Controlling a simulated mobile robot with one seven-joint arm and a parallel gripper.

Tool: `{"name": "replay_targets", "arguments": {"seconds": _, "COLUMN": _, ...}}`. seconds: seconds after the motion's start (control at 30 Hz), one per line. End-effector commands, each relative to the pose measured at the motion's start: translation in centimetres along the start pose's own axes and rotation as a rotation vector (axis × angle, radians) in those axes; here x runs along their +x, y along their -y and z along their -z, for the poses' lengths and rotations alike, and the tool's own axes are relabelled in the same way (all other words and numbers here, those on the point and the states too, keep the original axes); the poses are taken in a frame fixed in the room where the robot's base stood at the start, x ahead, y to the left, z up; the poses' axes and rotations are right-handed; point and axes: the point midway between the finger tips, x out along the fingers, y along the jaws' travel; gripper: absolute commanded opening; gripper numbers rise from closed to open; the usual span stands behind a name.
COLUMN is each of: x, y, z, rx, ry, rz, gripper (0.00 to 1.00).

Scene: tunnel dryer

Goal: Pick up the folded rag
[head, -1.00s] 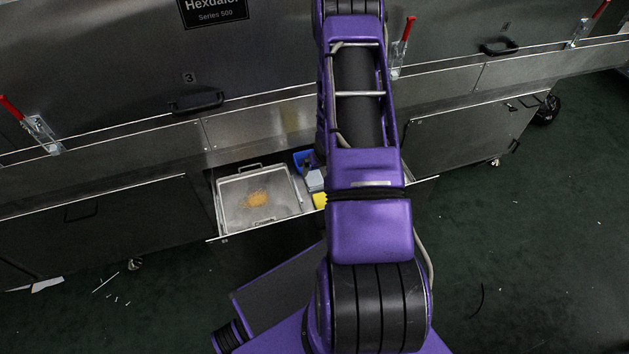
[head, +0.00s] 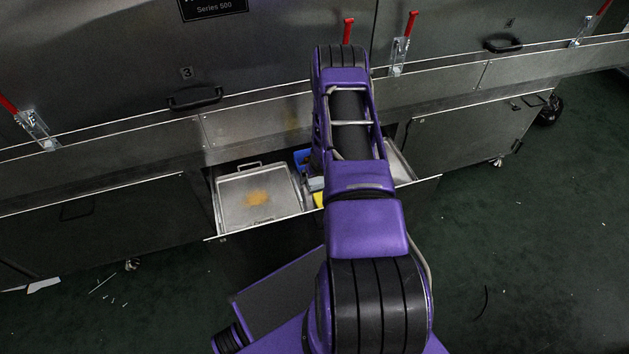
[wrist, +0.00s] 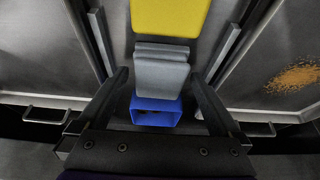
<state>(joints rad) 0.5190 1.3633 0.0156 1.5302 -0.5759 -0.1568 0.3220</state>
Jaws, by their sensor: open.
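The folded rag (wrist: 162,78) is a grey-blue folded bundle in the wrist view. It lies between a yellow block-like thing (wrist: 170,15) and a blue open box (wrist: 155,112). My gripper (wrist: 160,73) is open, with its two fingers to the left and right of the rag and a gap on each side. I cannot tell how far above the rag the fingertips are. In the head view my arm hides the gripper and most of the rag; a bit of the yellow thing (head: 319,200) and the blue box (head: 302,157) show beside the arm.
These things lie in an open drawer between two metal trays. The left tray (head: 228,218) has an orange-brown stain and a wire handle; the right tray (head: 400,168) is partly behind my arm. The dryer's steel front (head: 250,128) rises behind the drawer.

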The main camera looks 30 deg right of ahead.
Motion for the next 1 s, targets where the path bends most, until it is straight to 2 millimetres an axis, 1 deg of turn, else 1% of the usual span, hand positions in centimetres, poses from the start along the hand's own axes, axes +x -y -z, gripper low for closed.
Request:
{"name": "replay_targets", "arguments": {"seconds": 0.17, "x": 0.0, "y": 0.0, "z": 0.0, "rx": 0.0, "ry": 0.0, "rz": 0.0, "gripper": 1.0}}
{"name": "replay_targets", "arguments": {"seconds": 0.2, "x": 0.0, "y": 0.0, "z": 0.0, "rx": 0.0, "ry": 0.0, "rz": 0.0, "gripper": 0.96}}
{"name": "replay_targets", "arguments": {"seconds": 0.37, "x": 0.0, "y": 0.0, "z": 0.0, "rx": 0.0, "ry": 0.0, "rz": 0.0, "gripper": 0.68}}
{"name": "replay_targets", "arguments": {"seconds": 0.4, "x": 0.0, "y": 0.0, "z": 0.0, "rx": 0.0, "ry": 0.0, "rz": 0.0, "gripper": 0.6}}
{"name": "replay_targets", "arguments": {"seconds": 0.47, "x": 0.0, "y": 0.0, "z": 0.0, "rx": 0.0, "ry": 0.0, "rz": 0.0, "gripper": 0.5}}
{"name": "replay_targets", "arguments": {"seconds": 0.6, "x": 0.0, "y": 0.0, "z": 0.0, "rx": 0.0, "ry": 0.0, "rz": 0.0, "gripper": 0.24}}
{"name": "replay_targets", "arguments": {"seconds": 0.63, "x": 0.0, "y": 0.0, "z": 0.0, "rx": 0.0, "ry": 0.0, "rz": 0.0, "gripper": 0.23}}
{"name": "replay_targets", "arguments": {"seconds": 0.87, "x": -0.3, "y": 0.0, "z": 0.2, "rx": 0.0, "ry": -0.001, "rz": 0.0, "gripper": 0.23}}
{"name": "replay_targets", "arguments": {"seconds": 0.97, "x": -1.3, "y": 0.0, "z": 0.7, "rx": 0.0, "ry": -0.002, "rz": 0.0, "gripper": 0.23}}
{"name": "replay_targets", "arguments": {"seconds": 1.0, "x": -2.0, "y": 0.0, "z": 1.0, "rx": 0.0, "ry": -0.002, "rz": 0.0, "gripper": 0.23}}
